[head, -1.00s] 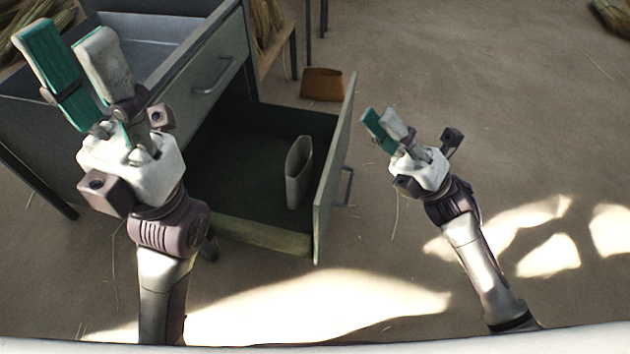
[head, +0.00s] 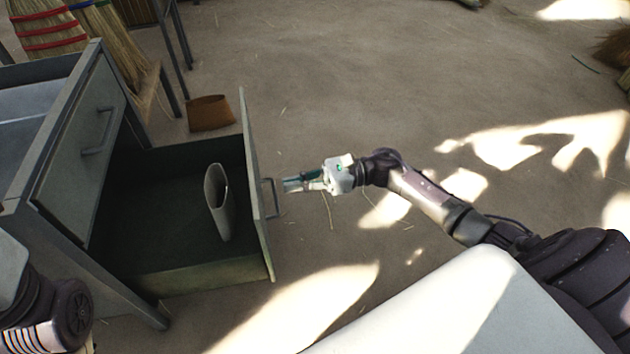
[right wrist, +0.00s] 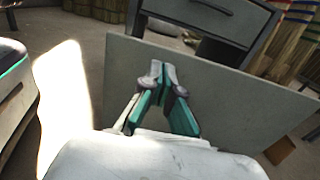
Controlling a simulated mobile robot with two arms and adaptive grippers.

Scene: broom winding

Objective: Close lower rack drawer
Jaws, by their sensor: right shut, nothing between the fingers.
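The lower rack drawer (head: 180,272) is pulled well out of the grey rack (head: 70,150). A light upright holder (head: 218,203) stands inside it. The drawer's front panel (head: 252,170) faces right and carries a handle (head: 270,198). My right gripper (head: 288,185) is shut and empty, just right of the front panel near the handle. In the right wrist view its shut fingertips (right wrist: 163,66) point at the grey panel (right wrist: 225,95); whether they touch it I cannot tell. Part of my left arm (head: 45,310) shows at the lower left; its gripper is out of the picture.
The upper drawer (head: 85,145) with its own handle sits above the lower one. A brown box-like object (head: 210,112) lies on the floor behind the open drawer. Brooms (head: 45,35) stand at the upper left. The floor to the right is mostly clear.

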